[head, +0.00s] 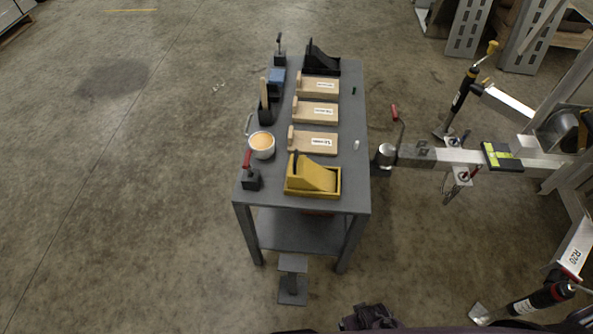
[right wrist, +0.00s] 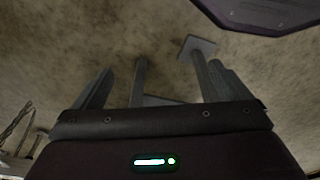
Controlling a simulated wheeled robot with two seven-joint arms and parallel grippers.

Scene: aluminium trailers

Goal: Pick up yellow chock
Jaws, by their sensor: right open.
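The yellow chock (head: 313,174) sits at the near end of the grey table (head: 350,135), in a yellow holder. It is a wedge with its taller end to the left. My right gripper (right wrist: 162,68) shows in the right wrist view, with its fingers apart and nothing between them. It is away from the chock, which does not show in that view. My left gripper is not in view.
A cup (head: 261,145) and a red-handled tool (head: 250,176) stand left of the chock. Wooden blocks (head: 317,112) and a black chock (head: 320,60) lie farther back. A trailer coupling (head: 430,153) stands close to the table's right side. Floor at left is clear.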

